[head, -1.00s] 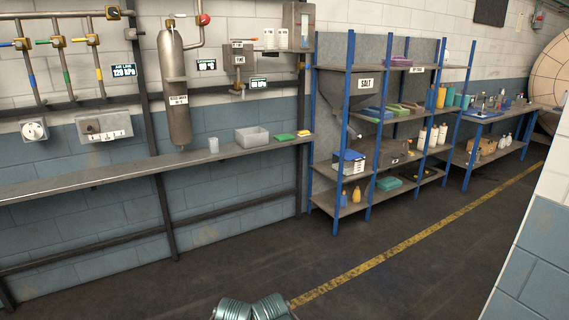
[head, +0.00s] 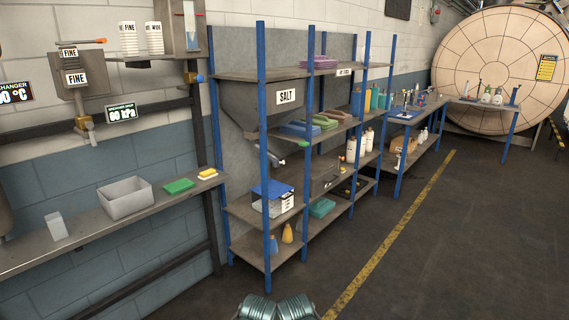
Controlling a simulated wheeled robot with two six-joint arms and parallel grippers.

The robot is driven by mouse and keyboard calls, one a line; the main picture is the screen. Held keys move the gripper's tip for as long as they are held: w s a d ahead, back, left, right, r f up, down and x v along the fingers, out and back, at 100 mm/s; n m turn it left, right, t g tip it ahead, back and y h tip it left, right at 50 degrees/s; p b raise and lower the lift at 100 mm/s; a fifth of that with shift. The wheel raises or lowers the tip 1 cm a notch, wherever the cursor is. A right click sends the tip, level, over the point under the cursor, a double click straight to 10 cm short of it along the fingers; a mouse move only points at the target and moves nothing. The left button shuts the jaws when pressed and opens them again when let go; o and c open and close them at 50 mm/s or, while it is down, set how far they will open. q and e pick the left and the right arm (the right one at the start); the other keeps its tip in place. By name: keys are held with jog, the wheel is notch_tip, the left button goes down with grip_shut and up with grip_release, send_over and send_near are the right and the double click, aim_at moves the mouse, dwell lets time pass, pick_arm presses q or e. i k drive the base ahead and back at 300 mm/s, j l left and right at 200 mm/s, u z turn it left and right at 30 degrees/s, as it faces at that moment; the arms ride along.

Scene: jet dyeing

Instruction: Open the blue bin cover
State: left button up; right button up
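A small white bin (head: 286,203) with a dark label stands on a middle shelf of the blue-posted rack in the head view. Its blue cover (head: 280,188) lies over the top and looks closed, though it is too small to tell for certain. A blue post of the rack stands in front of the bin's left part. Neither of my grippers shows in the head view. Two ribbed grey-green parts at the bottom edge seem to be mine.
The rack (head: 235,210) also holds a grey salt hopper (head: 240,105), coloured trays and bottles. A narrow wall shelf (head: 90,228) at left carries a grey tub (head: 126,203) and a green pad (head: 179,187). The dark floor (head: 440,260) right of the yellow line is clear.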

aim_at(276, 190)
jog(key=i+z, duration=0.3)
jog(key=i, duration=0.55)
jog(key=i+j+z, duration=0.1)
jog(key=i+z, duration=0.2)
jog(key=i, duration=0.5)
jog(key=i+l+u, duration=0.15)
jog(key=i, duration=0.25)
jog(key=i+l+u, duration=0.15)
jog(key=i, duration=0.25)
jog(key=i+l+u, duration=0.15)
jog(key=i+l, duration=0.1)
jog(key=i, duration=0.1)
